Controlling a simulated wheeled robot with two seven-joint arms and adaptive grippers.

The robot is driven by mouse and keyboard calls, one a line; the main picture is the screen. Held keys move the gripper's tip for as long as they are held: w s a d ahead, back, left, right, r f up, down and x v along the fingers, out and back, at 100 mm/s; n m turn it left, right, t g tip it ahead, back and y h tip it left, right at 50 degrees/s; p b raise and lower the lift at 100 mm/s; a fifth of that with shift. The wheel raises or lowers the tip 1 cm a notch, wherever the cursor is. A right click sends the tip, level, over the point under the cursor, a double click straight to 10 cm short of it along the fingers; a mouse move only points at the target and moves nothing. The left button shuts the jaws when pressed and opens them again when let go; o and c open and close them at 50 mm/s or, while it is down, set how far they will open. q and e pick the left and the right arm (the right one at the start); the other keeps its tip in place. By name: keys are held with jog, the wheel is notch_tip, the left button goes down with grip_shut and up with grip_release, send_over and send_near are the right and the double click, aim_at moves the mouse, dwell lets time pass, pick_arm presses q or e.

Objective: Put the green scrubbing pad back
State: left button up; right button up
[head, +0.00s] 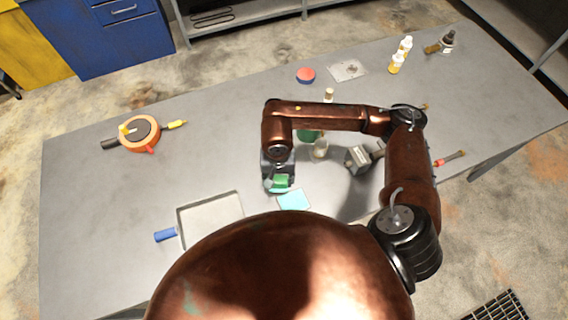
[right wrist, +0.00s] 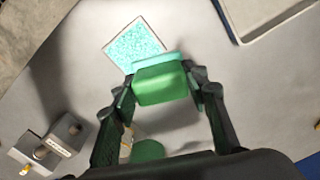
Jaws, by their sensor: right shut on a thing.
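The green scrubbing pad (right wrist: 162,85) is a small green block with a teal layer along its far side. My right gripper (head: 279,184) is shut on it, with one finger at each side in the right wrist view (right wrist: 163,92). The pad also shows at the fingertips in the head view (head: 281,181). A flat teal square with a pale border (head: 294,200) lies on the table just right of the pad; it also shows in the right wrist view (right wrist: 134,45), partly covered by the pad. Whether they touch is unclear. My left gripper is out of view.
A shallow grey tray (head: 181,232) lies at the left, with a blue handle (head: 165,235) beside it. A grey metal block (head: 358,158), a clear bottle (head: 320,149) and a green round thing (right wrist: 148,151) stand near my right arm. An orange reel (head: 140,146) lies far left.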

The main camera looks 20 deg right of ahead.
pick_arm(q)
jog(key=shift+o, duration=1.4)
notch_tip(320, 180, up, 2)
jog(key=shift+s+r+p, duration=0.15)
jog(key=shift+p, duration=0.85)
pick_arm(e)
jog(key=w+d+f, duration=0.2)
jog(key=w, duration=0.1)
jog(key=w+d+f, duration=0.2)
jog(key=w+f, duration=0.1)
jog(key=w, duration=0.1)
jog(key=w+d+f+p, duration=0.1)
jog(key=w+d+f, duration=0.1)
jog(key=w+f, duration=0.1)
jog(key=shift+w+d+f, duration=0.15)
jog(key=shift+d, duration=0.15)
jog(key=shift+w+d+f, duration=0.25)
jog(key=shift+w+f, duration=0.1)
jog(key=shift+f, duration=0.2)
notch_tip(320, 180, down, 3)
jog(key=shift+w+d+f+p, duration=0.1)
jog(key=shift+w+f+p, duration=0.05)
jog(key=shift+p, duration=0.85)
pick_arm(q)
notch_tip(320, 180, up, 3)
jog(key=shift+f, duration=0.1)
pick_arm(e)
jog(key=shift+f, duration=0.1)
